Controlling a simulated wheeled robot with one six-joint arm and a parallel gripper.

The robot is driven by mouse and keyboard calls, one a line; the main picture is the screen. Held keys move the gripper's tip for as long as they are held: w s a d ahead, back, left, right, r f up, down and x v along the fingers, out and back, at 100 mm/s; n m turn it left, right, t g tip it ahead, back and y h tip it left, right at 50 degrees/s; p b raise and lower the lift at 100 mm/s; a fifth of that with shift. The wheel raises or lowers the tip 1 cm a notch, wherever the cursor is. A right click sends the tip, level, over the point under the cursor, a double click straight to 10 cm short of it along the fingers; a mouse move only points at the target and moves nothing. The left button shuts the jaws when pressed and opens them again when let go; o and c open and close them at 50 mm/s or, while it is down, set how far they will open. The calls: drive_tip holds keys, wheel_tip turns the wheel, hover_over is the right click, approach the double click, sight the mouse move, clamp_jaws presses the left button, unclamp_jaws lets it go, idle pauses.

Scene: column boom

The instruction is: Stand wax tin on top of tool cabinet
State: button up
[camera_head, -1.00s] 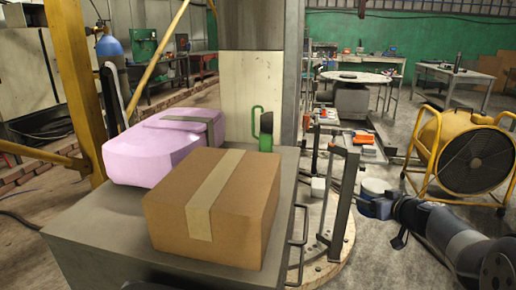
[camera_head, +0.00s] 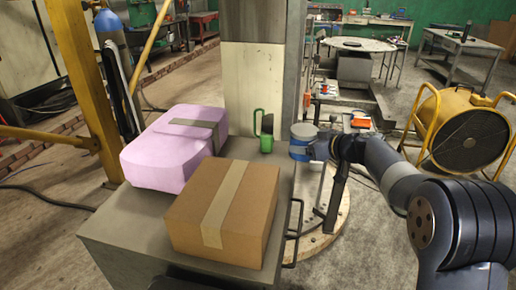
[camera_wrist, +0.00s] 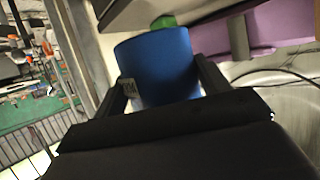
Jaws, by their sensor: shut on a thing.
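The wax tin (camera_head: 301,153), blue with a grey lid, is held roughly upright at the far right corner of the tool cabinet (camera_head: 130,228). My gripper (camera_head: 314,149) is shut on it from the right. In the wrist view the blue tin (camera_wrist: 158,62) sits between the two dark fingers of my gripper (camera_wrist: 165,88), with part of a pale label showing. I cannot tell whether the tin is over the cabinet top or just beside its edge. The cabinet is grey, with handles on its right side.
Bare top shows between box and mug. A column (camera_head: 252,85) rises behind. A yellow fan (camera_head: 465,135) stands at right.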

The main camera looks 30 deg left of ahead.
drive_tip(key=s+a+r+n+g+y+p, duration=0.1)
drive_tip(key=s+a+r+n+g+p, duration=0.3)
drive_tip(key=s+a+p, duration=0.5)
drive_tip(key=shift+m, duration=0.5)
drive_tip(key=f, duration=0.3)
drive_tip(key=w+f+p, duration=0.1)
drive_tip(key=f, duration=0.2)
drive_tip(key=w+f+p, duration=0.1)
drive_tip(key=f, duration=0.2)
drive_tip(key=shift+w+a, duration=0.25)
drive_tip(key=shift+a, duration=0.1)
drive_tip(key=shift+f, duration=0.1)
drive_tip(key=shift+f+b, duration=0.2)
drive_tip(key=shift+b, duration=0.1)
drive_tip(key=o, duration=1.3)
drive_tip(key=shift+r, duration=0.1)
